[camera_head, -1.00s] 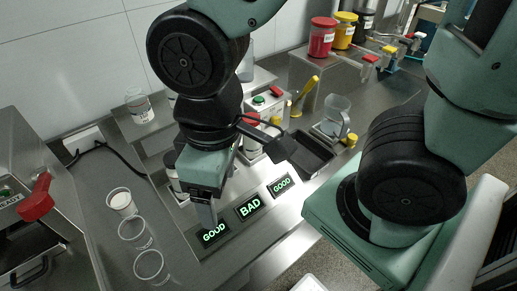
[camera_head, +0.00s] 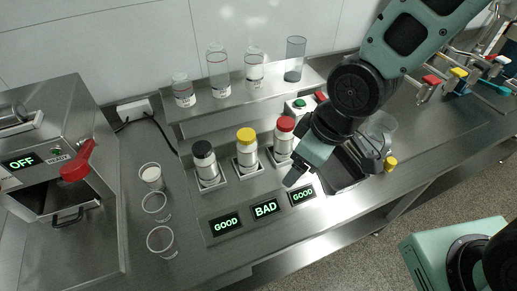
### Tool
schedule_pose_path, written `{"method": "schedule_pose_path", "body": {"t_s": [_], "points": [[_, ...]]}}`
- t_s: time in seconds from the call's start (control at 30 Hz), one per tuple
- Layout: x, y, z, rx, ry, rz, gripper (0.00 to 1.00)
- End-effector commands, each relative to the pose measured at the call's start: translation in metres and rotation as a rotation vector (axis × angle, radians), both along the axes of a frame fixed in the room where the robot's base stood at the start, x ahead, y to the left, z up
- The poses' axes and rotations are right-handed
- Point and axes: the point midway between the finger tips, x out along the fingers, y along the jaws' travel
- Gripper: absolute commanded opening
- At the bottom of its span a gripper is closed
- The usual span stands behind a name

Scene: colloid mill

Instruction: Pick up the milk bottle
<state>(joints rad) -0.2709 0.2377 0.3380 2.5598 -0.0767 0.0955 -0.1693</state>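Several clear, labelled bottles stand on the back shelf, among them a left one (camera_head: 183,90), a tall one (camera_head: 217,70) and a third (camera_head: 254,68). Three silvery bottles stand upright in square holders: one with a black cap (camera_head: 205,163), one with a yellow cap (camera_head: 246,151) and one with a red cap (camera_head: 284,138). I cannot tell which is the milk bottle. My gripper (camera_head: 294,178) points down just right of and in front of the red-capped bottle, above the GOOD display's upper edge. Its finger opening is hidden, and I see nothing held.
Displays read GOOD (camera_head: 226,223), BAD (camera_head: 265,208) and GOOD (camera_head: 302,194). Three cups, one with white contents (camera_head: 151,175), stand at left beside a machine (camera_head: 50,150) with a red handle. A dark grey cylinder (camera_head: 295,60) stands at the shelf's right end.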

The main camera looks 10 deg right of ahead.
Motion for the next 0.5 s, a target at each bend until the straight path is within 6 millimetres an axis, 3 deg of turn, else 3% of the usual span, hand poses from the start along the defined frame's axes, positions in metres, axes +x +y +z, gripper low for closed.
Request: {"method": "schedule_pose_path", "body": {"t_s": [0.27, 0.5], "points": [[0.034, 0.002, -0.021, 0.103, -0.093, 0.078, 0.77], [0.057, 0.007, -0.043, 0.3, -0.244, 0.157, 0.77]]}}
